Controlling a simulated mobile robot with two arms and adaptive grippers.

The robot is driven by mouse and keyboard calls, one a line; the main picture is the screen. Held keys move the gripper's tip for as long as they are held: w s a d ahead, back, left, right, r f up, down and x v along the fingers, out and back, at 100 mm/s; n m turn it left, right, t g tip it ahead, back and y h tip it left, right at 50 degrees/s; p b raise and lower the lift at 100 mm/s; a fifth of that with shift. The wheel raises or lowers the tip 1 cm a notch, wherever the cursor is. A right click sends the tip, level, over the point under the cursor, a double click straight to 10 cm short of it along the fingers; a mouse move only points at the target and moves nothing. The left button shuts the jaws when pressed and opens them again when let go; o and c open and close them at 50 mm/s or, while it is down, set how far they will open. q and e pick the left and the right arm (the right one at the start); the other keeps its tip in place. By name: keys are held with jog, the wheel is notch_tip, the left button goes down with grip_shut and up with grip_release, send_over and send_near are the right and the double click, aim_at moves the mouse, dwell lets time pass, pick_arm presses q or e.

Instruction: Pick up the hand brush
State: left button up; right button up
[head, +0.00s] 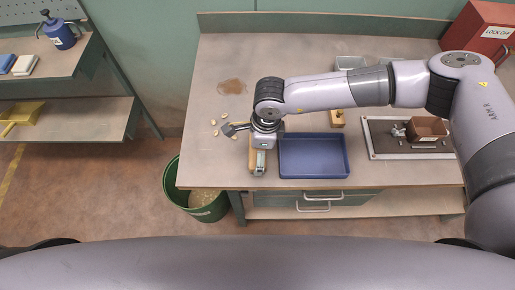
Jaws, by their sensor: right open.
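What looks like the hand brush (252,157), a narrow tan wooden piece, lies on the workbench (215,160) just left of the blue tray. My right gripper (261,160) points down directly over it and hides most of it. The right gripper is open. I cannot tell whether its fingers touch the brush. My left gripper is not in view.
The blue tray (314,170) stands close right of the gripper. Several nuts (214,122) and a brown stain (232,87) are to the left. A small wooden item (337,118), a board with a brown hopper (427,129) and a red box (480,30) are farther right. A green bin (171,187) stands below.

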jog(key=shift+f, duration=0.1)
jog(key=c, duration=1)
jog(key=shift+r, duration=0.2)
jog(key=shift+r+b, duration=3)
jog(key=shift+r, duration=6.9)
